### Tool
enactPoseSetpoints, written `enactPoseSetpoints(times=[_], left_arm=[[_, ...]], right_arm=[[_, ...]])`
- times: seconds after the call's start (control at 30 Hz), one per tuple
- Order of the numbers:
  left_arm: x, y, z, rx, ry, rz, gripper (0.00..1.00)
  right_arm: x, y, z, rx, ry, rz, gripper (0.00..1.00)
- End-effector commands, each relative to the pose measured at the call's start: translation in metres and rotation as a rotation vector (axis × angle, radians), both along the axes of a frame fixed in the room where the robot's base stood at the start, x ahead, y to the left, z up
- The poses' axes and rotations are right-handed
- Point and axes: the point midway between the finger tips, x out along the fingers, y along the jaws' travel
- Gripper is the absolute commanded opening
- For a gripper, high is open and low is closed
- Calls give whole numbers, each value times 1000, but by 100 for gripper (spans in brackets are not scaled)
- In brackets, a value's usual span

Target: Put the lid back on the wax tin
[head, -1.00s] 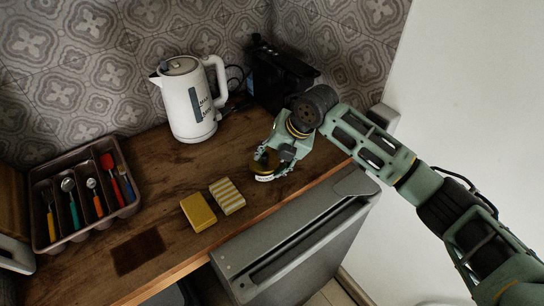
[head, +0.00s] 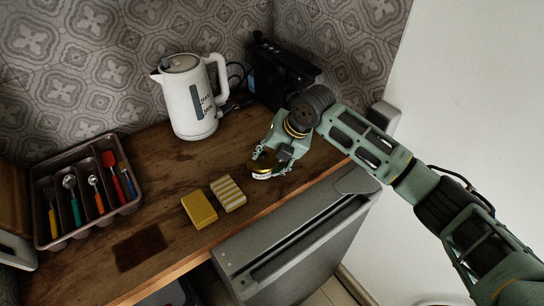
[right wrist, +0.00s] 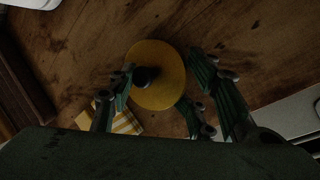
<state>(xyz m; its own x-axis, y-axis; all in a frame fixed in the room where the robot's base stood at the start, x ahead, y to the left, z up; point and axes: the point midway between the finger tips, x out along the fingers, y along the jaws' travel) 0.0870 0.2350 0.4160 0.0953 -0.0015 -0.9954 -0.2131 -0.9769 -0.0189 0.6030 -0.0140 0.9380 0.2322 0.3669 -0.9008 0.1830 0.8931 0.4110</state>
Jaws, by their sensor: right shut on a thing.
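My right gripper (head: 270,165) is low over the right part of the wooden counter. It is shut on the round yellow lid (right wrist: 170,92), which has a dark knob and sits between the fingers in the right wrist view. In the head view a gold rim and a curved pale band with dark marks, seemingly the wax tin (head: 262,177), show at the fingertips. The fingers partly hide it, and I cannot tell whether the lid touches or rests on the tin. My left gripper is not in view.
A yellow sponge (head: 199,210) and a striped one (head: 228,193) lie left of the gripper. A white kettle (head: 190,98) and a black appliance (head: 275,75) stand behind. A cutlery tray (head: 128,208) is at left. The counter's front edge is close to the gripper.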

Motion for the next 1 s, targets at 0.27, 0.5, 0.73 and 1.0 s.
enactPoseSetpoints(times=[0.27, 0.5, 0.73, 1.0], left_arm=[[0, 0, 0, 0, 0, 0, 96], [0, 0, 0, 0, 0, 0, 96], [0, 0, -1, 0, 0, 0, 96], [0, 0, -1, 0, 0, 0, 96]], right_arm=[[-3, 1, -9, -7, 13, 2, 2], [-3, 1, -9, -7, 12, 2, 2], [-2, 3, -9, -7, 12, 2, 2], [-1, 7, -12, -9, 13, 1, 2]])
